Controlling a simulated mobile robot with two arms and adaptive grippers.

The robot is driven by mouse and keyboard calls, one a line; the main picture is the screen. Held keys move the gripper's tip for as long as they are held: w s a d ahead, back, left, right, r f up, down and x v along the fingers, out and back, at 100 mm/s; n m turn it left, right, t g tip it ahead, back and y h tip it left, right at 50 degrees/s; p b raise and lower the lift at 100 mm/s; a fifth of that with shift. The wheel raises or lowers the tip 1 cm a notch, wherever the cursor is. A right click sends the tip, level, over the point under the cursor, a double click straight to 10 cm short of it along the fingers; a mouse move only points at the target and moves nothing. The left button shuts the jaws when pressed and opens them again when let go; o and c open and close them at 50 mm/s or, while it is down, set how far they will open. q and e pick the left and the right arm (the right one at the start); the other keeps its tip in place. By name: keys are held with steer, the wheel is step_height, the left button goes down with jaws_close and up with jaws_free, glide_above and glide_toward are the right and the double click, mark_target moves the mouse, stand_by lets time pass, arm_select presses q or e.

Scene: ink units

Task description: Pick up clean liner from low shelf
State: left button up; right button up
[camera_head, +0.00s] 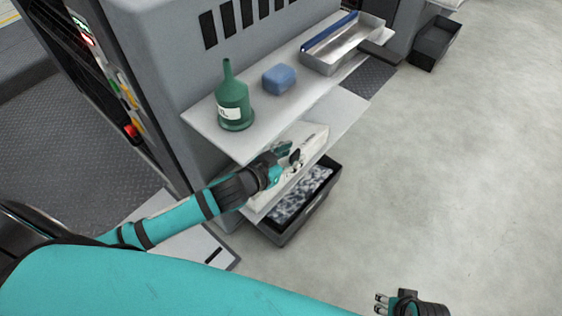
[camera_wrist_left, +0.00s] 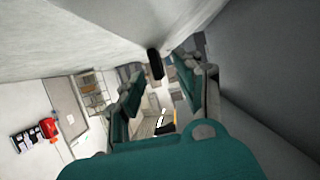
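A pale, whitish piece (camera_head: 315,138), which looks like the liner, lies at the low shelf (camera_head: 345,107), partly hidden by the upper shelf and my gripper. My left gripper (camera_head: 291,154) is beside its near part in the head view. In the left wrist view my left gripper's fingers (camera_wrist_left: 158,95) stand apart with background showing between them, so it looks open and empty. A broad pale surface fills the upper left there; I cannot tell if it is liner or shelf. My right gripper (camera_head: 380,303) is open and empty over the floor.
The upper shelf (camera_head: 262,112) overhangs the low one. It carries a green funnel-topped bottle (camera_head: 233,100), a blue block (camera_head: 279,79) and a metal tray (camera_head: 345,52). A dark bin (camera_head: 290,226) with speckled contents stands below. Floor to the right is clear.

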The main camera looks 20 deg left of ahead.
arm_select(q)
jaws_close()
steer(key=shift+r, duration=0.1)
stand_by(0.5)
